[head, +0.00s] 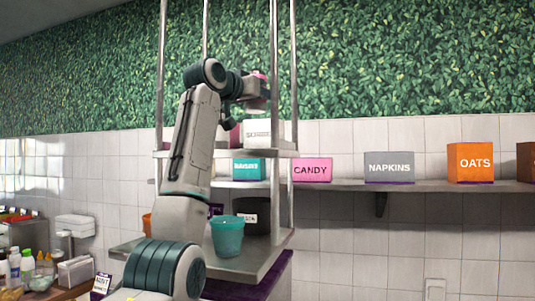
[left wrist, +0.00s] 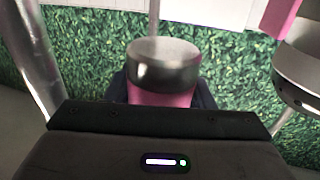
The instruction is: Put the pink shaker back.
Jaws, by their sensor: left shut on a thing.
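My left gripper (head: 258,91) is raised above the upper shelf of the metal rack, near its right post. It is shut on the pink shaker, whose pink part (head: 259,75) shows only as a small patch in the head view. In the left wrist view the shaker (left wrist: 160,97) sits between the jaws, with its round metal cap (left wrist: 163,63) toward the camera. Its far part is hidden. My right gripper is not in view.
The rack's upper shelf (head: 280,153) holds a white box (head: 258,133) and a magenta item (head: 234,137). A teal box (head: 249,168) stands below, and a teal bucket (head: 227,237) lower. Wall-shelf boxes include pink CANDY (head: 311,170). Rack posts (head: 273,60) stand close to my arm.

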